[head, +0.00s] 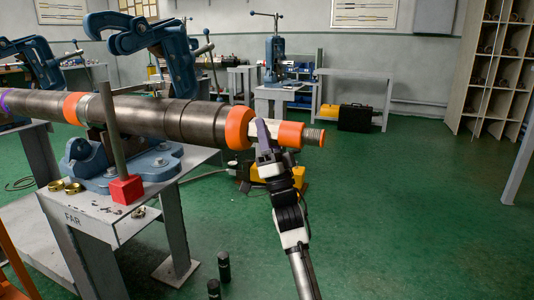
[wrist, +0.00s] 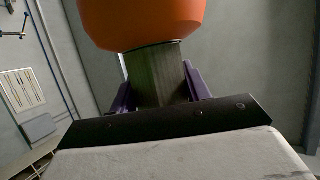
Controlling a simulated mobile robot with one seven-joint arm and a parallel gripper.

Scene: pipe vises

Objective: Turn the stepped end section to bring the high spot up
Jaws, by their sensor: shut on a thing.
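The long dark stepped pipe (head: 185,118) lies level in a blue pipe vise (head: 150,165). Its right end section has a wide orange collar (head: 239,128), a pale flat-sided neck (head: 253,128), a smaller orange collar (head: 290,135) and a threaded tip (head: 315,137). My gripper (head: 264,130) reaches up from below, its purple fingers shut on the neck between the collars. In the wrist view the grey neck (wrist: 157,75) sits between both fingers, under an orange collar (wrist: 140,22). I cannot make out a high spot on the section.
A grey post on a red block (head: 126,189) stands on the stand marked FAR (head: 95,222), in front of the pipe. Brass rings (head: 73,187) lie beside it. Black cylinders (head: 224,266) stand on the floor below. The green floor to the right is clear.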

